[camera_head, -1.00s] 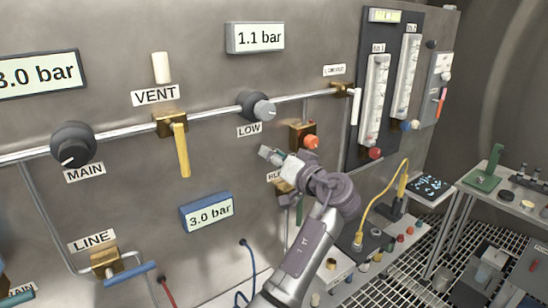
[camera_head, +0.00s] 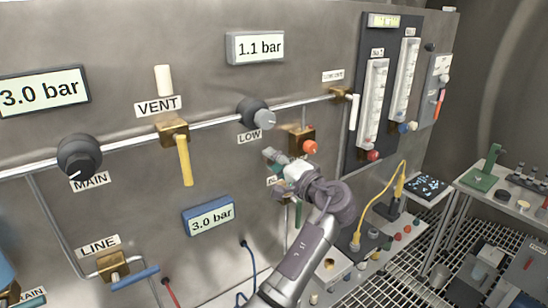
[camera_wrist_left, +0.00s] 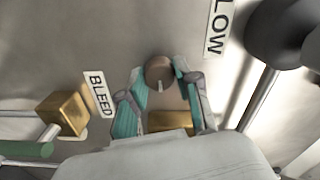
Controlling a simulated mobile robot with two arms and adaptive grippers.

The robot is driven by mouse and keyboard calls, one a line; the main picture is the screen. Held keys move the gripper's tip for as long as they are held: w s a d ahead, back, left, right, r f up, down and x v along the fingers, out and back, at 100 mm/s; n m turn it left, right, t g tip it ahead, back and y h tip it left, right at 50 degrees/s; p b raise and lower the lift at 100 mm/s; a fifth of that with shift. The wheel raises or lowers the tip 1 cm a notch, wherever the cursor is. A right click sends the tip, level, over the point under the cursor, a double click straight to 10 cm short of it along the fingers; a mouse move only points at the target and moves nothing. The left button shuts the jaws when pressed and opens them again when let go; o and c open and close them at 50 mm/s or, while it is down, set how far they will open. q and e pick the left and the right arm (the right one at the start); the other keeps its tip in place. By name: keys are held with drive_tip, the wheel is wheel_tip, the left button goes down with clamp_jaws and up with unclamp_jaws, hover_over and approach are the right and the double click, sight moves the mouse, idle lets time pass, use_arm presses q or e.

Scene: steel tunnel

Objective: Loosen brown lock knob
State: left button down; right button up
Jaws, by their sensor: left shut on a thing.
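The brown lock knob (camera_wrist_left: 159,71) is a round, dark brown knob with a light mark, seen in the left wrist view between my left gripper's two teal-padded fingers. My left gripper (camera_wrist_left: 160,105) is shut on it; the exact contact is partly hidden by the fingers. A brass block (camera_wrist_left: 170,121) shows just below the knob, between the fingers. In the head view my left gripper (camera_head: 271,160) is against the panel, below the LOW knob, and the brown knob cannot be made out there. My right gripper is in neither view.
A brass block (camera_head: 297,134) with an orange knob (camera_head: 310,147) sits just above my gripper. The LOW knob (camera_head: 256,114) is above left. The BLEED label (camera_wrist_left: 98,93) and another brass block (camera_wrist_left: 61,113) are left in the wrist view. A yellow hose (camera_head: 388,196) hangs right.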

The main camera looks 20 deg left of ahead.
use_arm(q)
drive_tip(key=shift+r+m, duration=0.15)
drive_tip(key=shift+m, duration=0.35)
drive_tip(key=c, duration=0.8)
unclamp_jaws()
drive_tip(key=shift+w, duration=0.1)
